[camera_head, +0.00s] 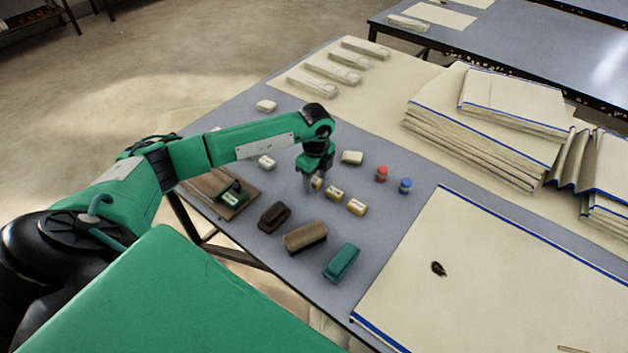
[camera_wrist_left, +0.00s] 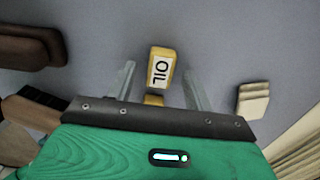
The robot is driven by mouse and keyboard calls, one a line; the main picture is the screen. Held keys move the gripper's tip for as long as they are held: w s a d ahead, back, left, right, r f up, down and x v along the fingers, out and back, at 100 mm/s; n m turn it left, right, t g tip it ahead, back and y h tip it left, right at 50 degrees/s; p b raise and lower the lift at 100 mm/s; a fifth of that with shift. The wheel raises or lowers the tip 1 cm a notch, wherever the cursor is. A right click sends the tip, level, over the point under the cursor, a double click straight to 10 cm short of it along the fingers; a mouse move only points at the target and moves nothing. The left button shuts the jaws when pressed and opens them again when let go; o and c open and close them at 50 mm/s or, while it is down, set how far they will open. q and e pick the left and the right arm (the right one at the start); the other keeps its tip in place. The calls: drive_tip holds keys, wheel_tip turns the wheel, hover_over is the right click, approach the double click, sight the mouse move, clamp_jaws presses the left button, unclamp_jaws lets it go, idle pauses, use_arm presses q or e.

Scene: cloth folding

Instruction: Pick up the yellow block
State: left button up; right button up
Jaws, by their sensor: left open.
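Three small yellow blocks with white labels lie in a short row on the grey table: one (camera_head: 317,183) at my left gripper, one (camera_head: 335,193) beside it and one (camera_head: 356,206) farther right. In the left wrist view, a yellow block labelled OIL (camera_wrist_left: 161,67) shows between the spread, empty fingertips. Part of another yellow block (camera_wrist_left: 153,100) shows closer to the palm, mostly hidden by it. My right gripper is not in view.
A dark brown brush (camera_head: 274,216), a brown brush (camera_head: 305,237) and a teal block (camera_head: 341,262) lie nearer. A white block (camera_head: 352,158), a red jar (camera_head: 381,174) and a blue jar (camera_head: 405,186) stand beyond. Cloth stacks (camera_head: 480,140) fill the right.

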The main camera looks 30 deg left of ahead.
use_arm(q)
drive_tip(key=c, duration=1)
drive_tip(key=shift+c, duration=0.2)
